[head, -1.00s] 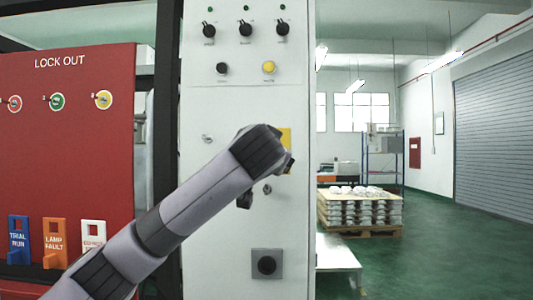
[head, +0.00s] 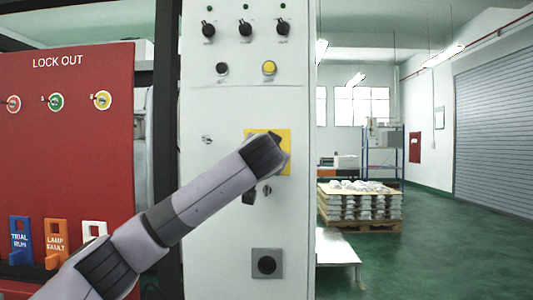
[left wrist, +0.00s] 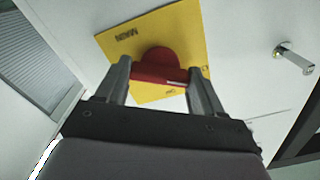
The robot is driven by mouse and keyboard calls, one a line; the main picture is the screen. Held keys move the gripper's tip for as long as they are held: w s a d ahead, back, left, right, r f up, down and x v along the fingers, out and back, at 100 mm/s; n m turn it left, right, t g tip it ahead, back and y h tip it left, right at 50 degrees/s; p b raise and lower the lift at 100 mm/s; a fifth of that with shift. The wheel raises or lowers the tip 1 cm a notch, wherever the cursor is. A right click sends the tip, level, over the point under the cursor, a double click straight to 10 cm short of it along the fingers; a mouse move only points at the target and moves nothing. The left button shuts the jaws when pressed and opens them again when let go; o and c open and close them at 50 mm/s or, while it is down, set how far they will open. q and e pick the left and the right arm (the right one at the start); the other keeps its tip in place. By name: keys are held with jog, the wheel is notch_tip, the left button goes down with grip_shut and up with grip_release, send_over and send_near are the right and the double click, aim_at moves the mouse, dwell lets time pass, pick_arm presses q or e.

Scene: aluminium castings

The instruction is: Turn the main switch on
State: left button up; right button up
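The main switch is a red rotary handle (left wrist: 160,67) on a yellow plate (left wrist: 115,36) lettered MAIN, seen in the left wrist view. The yellow plate (head: 286,138) also shows in the head view on the white cabinet front, partly covered by my left arm, which hides the red handle there. My left gripper (left wrist: 159,63) faces the plate, with one finger on each side of the red handle. The fingers stand wide apart; whether they touch the handle's ends I cannot tell. My right gripper is in neither view.
Black knobs (head: 246,29), a yellow button (head: 269,68) and a black knob on a grey plate (head: 267,264) sit on the cabinet. A metal latch (left wrist: 294,58) is beside the plate. A red lock-out board (head: 70,140) stands left. A loaded pallet (head: 360,207) stands behind right.

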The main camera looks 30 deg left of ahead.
pick_arm(q)
jog(key=shift+c, duration=0.7)
jog(key=m+p, duration=0.2)
jog(key=m, duration=0.1)
jog(key=shift+r+p, duration=0.15)
jog(key=shift+p, duration=0.15)
jog(key=m+p, duration=0.4)
jog(key=m, duration=0.1)
jog(key=shift+m, duration=0.3)
jog(key=shift+m+p, duration=0.55)
jog(key=shift+m, duration=0.95)
jog(key=shift+f+m+p, duration=0.2)
jog(key=shift+m+p, duration=0.1)
jog(key=shift+d, duration=0.1)
